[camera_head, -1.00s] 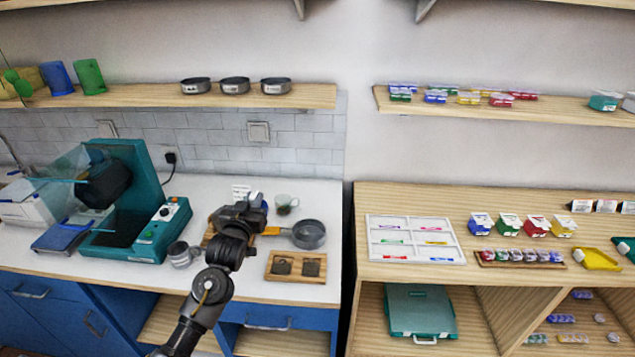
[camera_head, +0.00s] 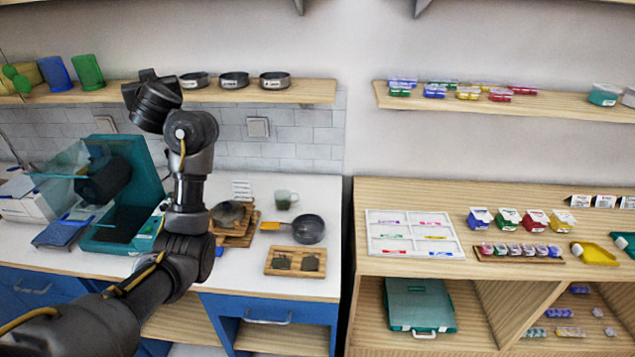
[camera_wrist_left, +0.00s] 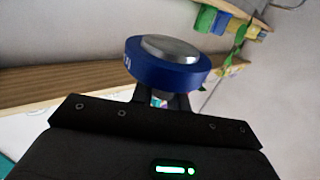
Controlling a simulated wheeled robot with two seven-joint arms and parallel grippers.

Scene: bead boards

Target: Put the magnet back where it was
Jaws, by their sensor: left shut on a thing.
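The magnet (camera_wrist_left: 168,62) is a round blue disc with a shiny metal face, seen close up in the left wrist view. My left gripper (camera_wrist_left: 160,100) is shut on it from below, with the dark fingers under its blue rim. In the head view my left gripper (camera_head: 147,76) is raised in front of the wooden wall shelf (camera_head: 310,94), left of the labelled dark round pans. The magnet is not distinguishable there, hidden by the gripper and wrist. The shelf (camera_wrist_left: 50,88) runs behind the magnet in the left wrist view. My right gripper is not in view.
Blue (camera_head: 58,77) and green (camera_head: 89,75) cups stand on the shelf left of my gripper. Several round pans (camera_head: 234,80) stand to its right. Below are a teal machine (camera_head: 150,185), a frying pan (camera_head: 309,229) and a wooden board (camera_head: 295,274).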

